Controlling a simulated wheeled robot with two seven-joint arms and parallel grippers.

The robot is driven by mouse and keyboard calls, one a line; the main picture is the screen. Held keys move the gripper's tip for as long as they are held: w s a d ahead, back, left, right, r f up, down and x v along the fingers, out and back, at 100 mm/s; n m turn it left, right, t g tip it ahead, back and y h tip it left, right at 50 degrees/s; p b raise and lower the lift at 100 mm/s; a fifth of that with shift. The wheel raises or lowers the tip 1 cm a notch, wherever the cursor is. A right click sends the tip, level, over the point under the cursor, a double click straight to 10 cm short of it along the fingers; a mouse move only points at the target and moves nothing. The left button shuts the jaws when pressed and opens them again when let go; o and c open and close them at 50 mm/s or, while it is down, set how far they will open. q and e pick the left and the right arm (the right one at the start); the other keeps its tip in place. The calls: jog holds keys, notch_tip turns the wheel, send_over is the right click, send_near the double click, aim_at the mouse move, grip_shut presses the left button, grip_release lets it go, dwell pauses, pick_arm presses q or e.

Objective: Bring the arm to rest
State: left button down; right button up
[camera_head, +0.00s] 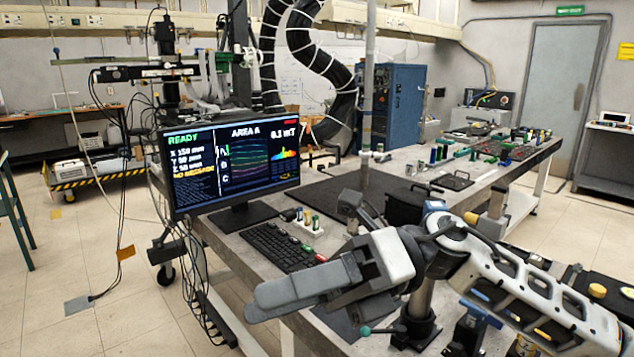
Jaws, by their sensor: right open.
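My right arm (540,290) comes in from the lower right and reaches left over the near part of the workbench (340,245). Its gripper (305,287) is open and points left, in front of the bench's near edge and below the keyboard in the picture. I see nothing held in it. The near finger covers part of the far one, so the gap between them is hard to see. My left gripper is not in view.
A monitor (236,158) reading READY and AREA A stands on the bench's left end. A keyboard (280,246) and a small holder with batteries (308,222) lie close above the gripper. A post (368,85) rises behind. Open floor (120,270) lies left.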

jog(key=w+d+f+m+t+h, duration=0.15)
jog(key=w+f+m+t, duration=0.35)
jog(key=m+t, duration=0.55)
jog(key=w+d+f+m+t, duration=0.25)
jog(key=f+m+t, duration=0.4)
jog(key=m, duration=0.65)
jog(key=w+d+f+m+t+h, duration=0.1)
jog(key=w+d+f+m+t, duration=0.2)
jog(key=f+m+t, duration=0.5)
jog(key=s+d+f+m+g+h, duration=0.2)
jog(key=s+d+f+m+h, duration=0.1)
jog(key=f, duration=0.5)
jog(key=s+d+f+m+g+h, duration=0.2)
jog(key=s+d+f+m+h, duration=0.2)
jog(key=s+f+m, duration=0.3)
jog(key=s+d+f+m+g+h, duration=0.2)
jog(key=s+d+f+m+h, duration=0.2)
jog(key=f, duration=0.5)
jog(key=shift+s+d+f+m+g, duration=0.15)
jog(key=shift+s+d+m+g, duration=0.25)
jog(key=shift+s+m, duration=0.5)
